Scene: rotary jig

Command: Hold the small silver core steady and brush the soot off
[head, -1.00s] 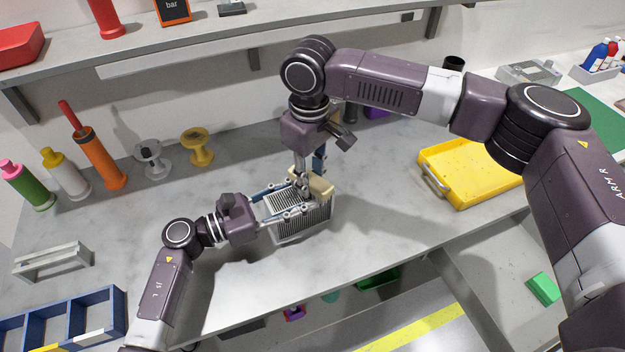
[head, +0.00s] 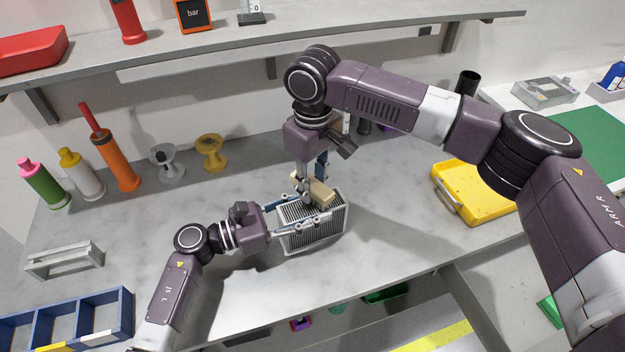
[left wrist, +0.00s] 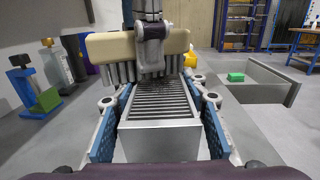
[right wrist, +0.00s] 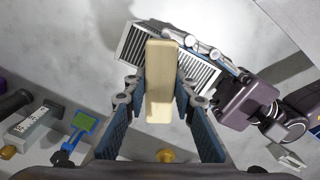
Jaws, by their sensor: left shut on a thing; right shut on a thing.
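The silver core (head: 325,236), a finned metal block, stands on the grey bench. My left gripper (head: 300,213) is shut on it, with one finger along each side; in the left wrist view the core (left wrist: 160,138) lies between both blue fingers. My right gripper (head: 303,188) is shut on the cream handle of a brush (head: 322,194), also in the right wrist view (right wrist: 161,85). The brush is over the core's top, its grey bristles (left wrist: 120,73) down at the far end of the fins. Dark soot (left wrist: 152,87) shows on the fins near the bristles. The brush hides part of the top.
A yellow tray (head: 447,199) lies to the right on the bench. Bottles and two spools, one yellow (head: 210,152), stand at the back left. A blue divided bin (head: 125,318) and a grey rack (head: 62,262) are at the left. The bench front is clear.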

